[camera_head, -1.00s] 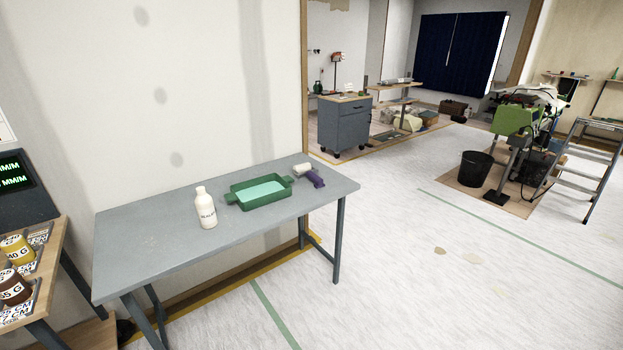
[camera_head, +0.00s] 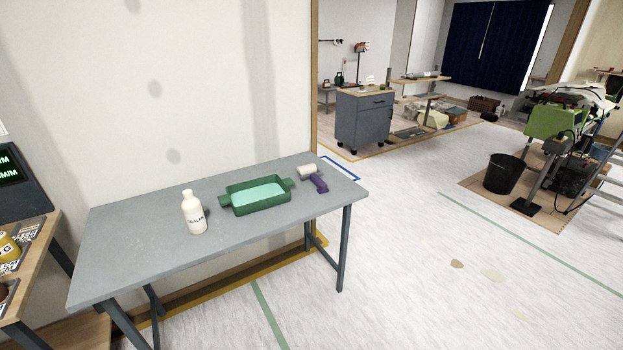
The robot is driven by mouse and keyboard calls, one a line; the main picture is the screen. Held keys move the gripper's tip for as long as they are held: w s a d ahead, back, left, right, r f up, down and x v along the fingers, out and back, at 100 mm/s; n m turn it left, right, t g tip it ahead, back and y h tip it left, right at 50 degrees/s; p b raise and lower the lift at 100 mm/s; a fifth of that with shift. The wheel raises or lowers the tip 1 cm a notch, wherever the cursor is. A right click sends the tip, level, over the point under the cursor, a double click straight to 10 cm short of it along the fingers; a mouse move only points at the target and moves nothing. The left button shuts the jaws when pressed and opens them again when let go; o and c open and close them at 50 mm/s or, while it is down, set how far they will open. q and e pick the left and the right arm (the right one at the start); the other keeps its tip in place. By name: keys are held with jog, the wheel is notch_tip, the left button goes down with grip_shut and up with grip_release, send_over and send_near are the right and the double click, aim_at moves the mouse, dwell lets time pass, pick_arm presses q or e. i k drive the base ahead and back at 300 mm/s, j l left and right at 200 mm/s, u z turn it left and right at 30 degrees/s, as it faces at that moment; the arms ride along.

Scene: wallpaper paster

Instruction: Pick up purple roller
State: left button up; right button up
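The purple roller (camera_head: 319,184) lies at the right end of the grey table (camera_head: 140,240). Its purple handle points toward the front edge and its white roller head (camera_head: 308,172) is toward the back. It rests just right of the green tray (camera_head: 240,208), which holds pale turquoise liquid. A white bottle labelled sealer (camera_head: 194,213) stands upright left of the tray. Neither of my grippers shows in the head view.
A wooden stand with cans (camera_head: 40,255) is at the left edge. A grey cabinet (camera_head: 362,122) stands at the back. A black bucket (camera_head: 503,174) and a green machine (camera_head: 550,120) are at the right.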

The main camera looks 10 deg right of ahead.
aim_at(314, 178)
jog(key=i+l+u, duration=0.15)
jog(key=l, duration=0.2)
jog(key=i+l+u, duration=0.2)
jog(key=l, duration=0.2)
jog(key=i+l+u, duration=0.15)
jog(key=l, duration=0.25)
jog(key=l+u, duration=0.2)
jog(key=l, duration=0.2)
jog(key=i+l+u, duration=0.15)
jog(key=l, duration=0.3)
